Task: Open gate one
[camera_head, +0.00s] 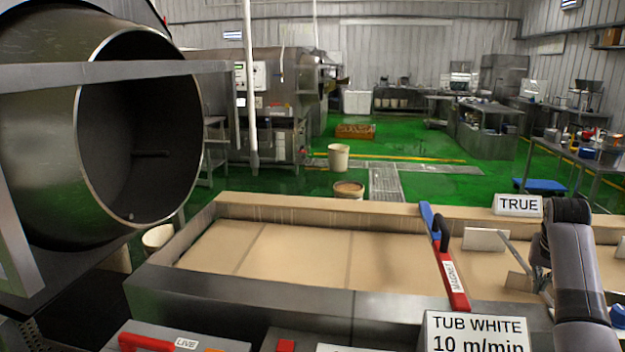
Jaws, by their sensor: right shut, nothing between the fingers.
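A tan conveyor trough (380,305) with a metal rim runs across the front. A flat upright plate (486,240) stands over its right part, and a second, angled plate (517,283) is nearer me. These may be gates, but I see no label naming gate one. My right gripper (538,275) is at the right end, close beside the angled plate. It is shut and empty; I cannot tell whether it touches the plate. My dark right arm hides part of the trough behind it. My left gripper is not in view.
A red bar (454,285) marked MAGNET with a blue end crosses the trough. Signs read TRUE (517,205) and TUB WHITE (478,335). A large steel drum (50,130) fills the left. Green floor (440,185) beyond is mostly open.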

